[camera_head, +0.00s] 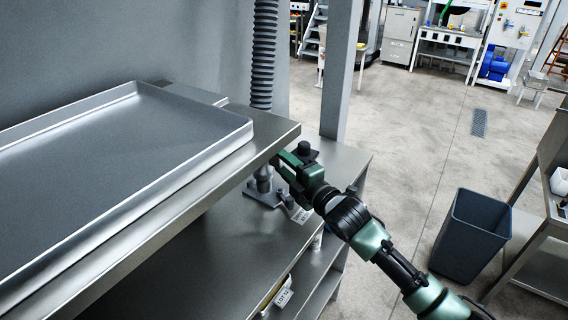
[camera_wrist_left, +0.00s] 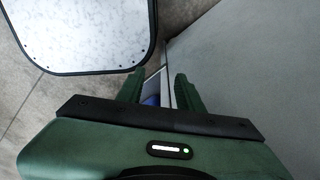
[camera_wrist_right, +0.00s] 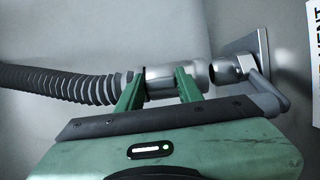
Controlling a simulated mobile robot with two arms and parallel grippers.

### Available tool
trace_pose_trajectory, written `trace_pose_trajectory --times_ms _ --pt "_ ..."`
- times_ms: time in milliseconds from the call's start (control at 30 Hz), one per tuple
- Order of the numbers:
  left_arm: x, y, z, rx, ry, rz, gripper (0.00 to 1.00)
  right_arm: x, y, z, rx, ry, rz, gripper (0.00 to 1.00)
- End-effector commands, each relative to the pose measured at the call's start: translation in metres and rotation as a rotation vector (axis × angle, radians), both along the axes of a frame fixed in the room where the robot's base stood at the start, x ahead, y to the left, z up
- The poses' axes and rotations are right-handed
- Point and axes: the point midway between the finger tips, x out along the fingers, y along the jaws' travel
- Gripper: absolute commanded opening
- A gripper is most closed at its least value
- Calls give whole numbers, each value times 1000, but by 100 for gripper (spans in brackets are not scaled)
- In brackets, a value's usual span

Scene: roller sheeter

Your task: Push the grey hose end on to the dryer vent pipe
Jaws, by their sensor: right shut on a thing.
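The grey ribbed hose (camera_head: 264,50) hangs down behind the shelf in the head view. In the right wrist view the hose (camera_wrist_right: 70,84) comes in from the left and ends in a smooth light cuff (camera_wrist_right: 158,82). My right gripper (camera_wrist_right: 157,90) is shut on this cuff; it also shows beside the shelf edge in the head view (camera_head: 282,168). The metal vent pipe (camera_wrist_right: 226,68) stands in line with the cuff, on a plate (camera_wrist_right: 243,52). My left gripper (camera_wrist_left: 160,88) is open and empty.
A large tray (camera_head: 110,170) lies on the upper shelf at left. A lever (camera_wrist_right: 262,88) sits beside the pipe. A post (camera_head: 342,70) stands behind my right gripper. A grey bin (camera_head: 470,235) stands on the floor at right. Open floor lies beyond.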

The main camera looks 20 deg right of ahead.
Motion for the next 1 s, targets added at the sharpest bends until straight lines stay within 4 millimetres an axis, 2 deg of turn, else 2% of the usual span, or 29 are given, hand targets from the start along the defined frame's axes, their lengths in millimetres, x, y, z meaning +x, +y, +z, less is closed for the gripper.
trace_pose_trajectory --times_ms 267,1000 --pt "-19 1 0 3 28 1 36 0 0 1 1 -7 1 0" --pt "-16 4 0 6 24 -1 36 0 0 -2 2 -6 1 0"
